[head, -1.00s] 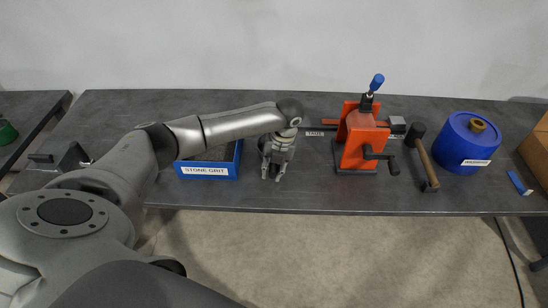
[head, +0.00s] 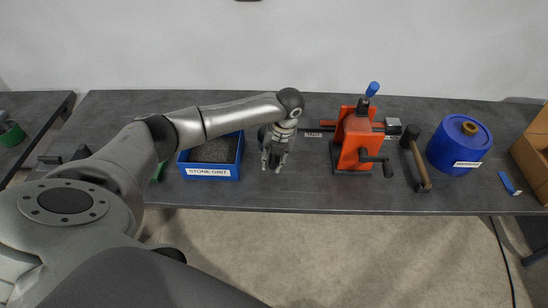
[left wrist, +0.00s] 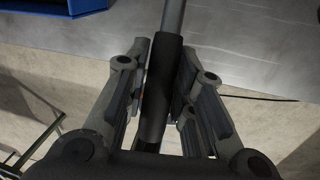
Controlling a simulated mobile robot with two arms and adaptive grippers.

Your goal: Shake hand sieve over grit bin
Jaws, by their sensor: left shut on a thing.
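The grit bin is a blue open box (head: 208,173) labelled STONE GRIT, holding dark grit (head: 215,150), on the grey bench left of centre. Its blue edge also shows at the top left of the left wrist view (left wrist: 95,4). My left gripper (head: 272,168) is just right of the bin, over the bench, pointing down. In the left wrist view my left gripper (left wrist: 158,90) is shut on a dark handle (left wrist: 160,95) with a grey rod (left wrist: 173,15) running out of the top of the picture. I cannot make out a sieve mesh. My right gripper is out of view.
An orange clamp stand (head: 354,145) with a crank stands right of the gripper. A mallet (head: 417,162), a blue drum (head: 460,146) and a small blue item (head: 509,183) lie further right, beside a cardboard box (head: 535,150). A small green piece (head: 159,171) shows left of the bin.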

